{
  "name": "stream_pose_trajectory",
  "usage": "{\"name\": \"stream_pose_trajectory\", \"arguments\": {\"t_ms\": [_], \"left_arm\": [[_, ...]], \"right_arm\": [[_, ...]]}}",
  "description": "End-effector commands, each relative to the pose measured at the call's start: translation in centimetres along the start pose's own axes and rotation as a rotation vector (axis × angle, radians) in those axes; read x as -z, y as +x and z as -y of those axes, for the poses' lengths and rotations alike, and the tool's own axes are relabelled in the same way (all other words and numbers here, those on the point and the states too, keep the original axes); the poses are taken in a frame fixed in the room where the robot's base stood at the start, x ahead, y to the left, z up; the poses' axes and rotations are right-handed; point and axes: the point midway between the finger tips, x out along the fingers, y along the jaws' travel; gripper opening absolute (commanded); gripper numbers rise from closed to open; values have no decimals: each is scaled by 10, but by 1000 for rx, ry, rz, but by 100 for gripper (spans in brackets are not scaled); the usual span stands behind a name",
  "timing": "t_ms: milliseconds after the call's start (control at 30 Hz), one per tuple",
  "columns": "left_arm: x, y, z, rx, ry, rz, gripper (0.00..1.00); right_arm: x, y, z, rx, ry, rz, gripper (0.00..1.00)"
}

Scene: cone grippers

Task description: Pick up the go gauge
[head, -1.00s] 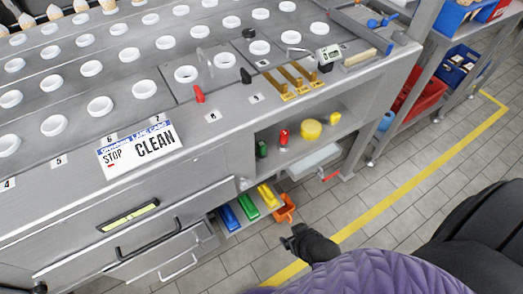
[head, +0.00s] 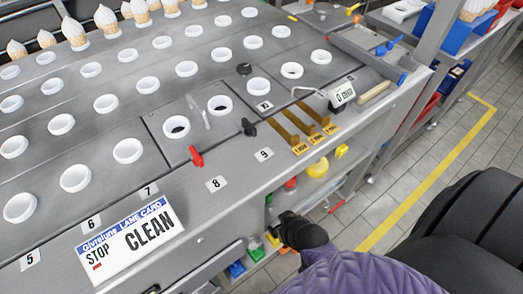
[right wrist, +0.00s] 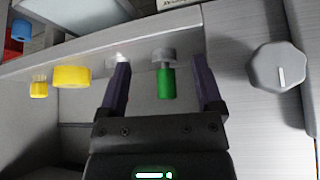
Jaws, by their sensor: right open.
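The go gauge, taken to be the green cylinder with a grey top (right wrist: 165,82), shows in the right wrist view between the two fingers of my right gripper (right wrist: 165,72). Gaps show on both sides, and neither finger visibly touches it. Its depth relative to the fingertips is hard to tell. In the head view my right gripper (head: 284,216) is at the front of the shelf under the counter, and a bit of green (head: 268,200) shows beside it. My left gripper is out of view.
A grey knob (right wrist: 278,68) is right of the fingers. Coloured bins (head: 254,249) are below.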

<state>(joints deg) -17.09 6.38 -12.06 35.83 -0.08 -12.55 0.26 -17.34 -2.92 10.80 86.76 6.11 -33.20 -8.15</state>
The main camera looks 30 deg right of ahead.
Motion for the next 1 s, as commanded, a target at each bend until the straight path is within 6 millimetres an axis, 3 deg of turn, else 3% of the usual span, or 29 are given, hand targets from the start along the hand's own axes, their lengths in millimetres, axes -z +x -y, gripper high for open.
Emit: {"name": "stream_pose_trajectory", "arguments": {"t_ms": [100,500,600,800,1000], "left_arm": [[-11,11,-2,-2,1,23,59],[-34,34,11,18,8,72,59],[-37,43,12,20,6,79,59],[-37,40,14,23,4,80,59],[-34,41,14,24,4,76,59]], "right_arm": [[24,19,0,0,-1,-4,85],[85,59,0,-1,0,-2,85],[84,70,0,-1,0,2,85],[86,67,0,-1,0,0,85],[86,67,0,-1,0,0,44]]}}
